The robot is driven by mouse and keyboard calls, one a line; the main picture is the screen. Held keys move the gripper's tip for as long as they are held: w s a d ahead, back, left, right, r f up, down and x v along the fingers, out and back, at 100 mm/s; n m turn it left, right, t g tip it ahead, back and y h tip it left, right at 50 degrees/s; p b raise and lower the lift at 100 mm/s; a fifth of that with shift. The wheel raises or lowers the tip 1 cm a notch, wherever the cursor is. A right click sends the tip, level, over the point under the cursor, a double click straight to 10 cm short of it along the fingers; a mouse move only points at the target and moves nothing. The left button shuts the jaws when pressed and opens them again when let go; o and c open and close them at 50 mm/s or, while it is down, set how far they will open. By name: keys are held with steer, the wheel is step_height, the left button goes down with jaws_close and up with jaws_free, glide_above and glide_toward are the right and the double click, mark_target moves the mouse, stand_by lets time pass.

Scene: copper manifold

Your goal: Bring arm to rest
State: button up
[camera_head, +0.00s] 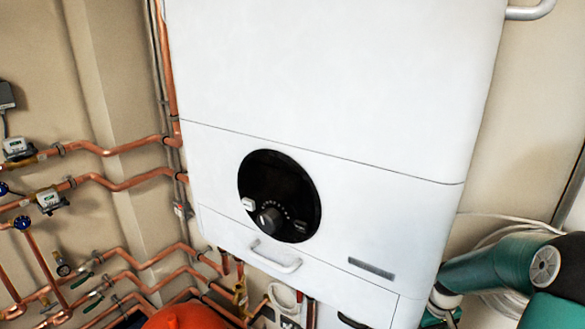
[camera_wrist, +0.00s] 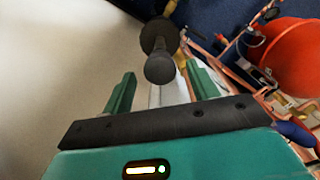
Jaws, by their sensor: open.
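My gripper (camera_wrist: 161,88) shows in the wrist view with its two teal fingers spread apart and nothing between them. A dark, round-ended cylindrical part (camera_wrist: 160,69) shows just beyond the fingertips; I cannot tell whether it touches them. My arm (camera_head: 500,265), teal and black, is at the right edge of the head view, beside the lower right of the white boiler (camera_head: 330,75). The gripper itself is not seen in the head view.
The boiler has a round black control panel (camera_head: 279,196) and a handle (camera_head: 275,257) below it. Copper pipes (camera_head: 115,150) with valves and meters run along the left wall. A red-orange vessel (camera_head: 187,317) stands at the bottom; it also shows in the wrist view (camera_wrist: 295,55).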

step_height(320, 180, down, 8)
steer(key=shift+r, duration=0.25)
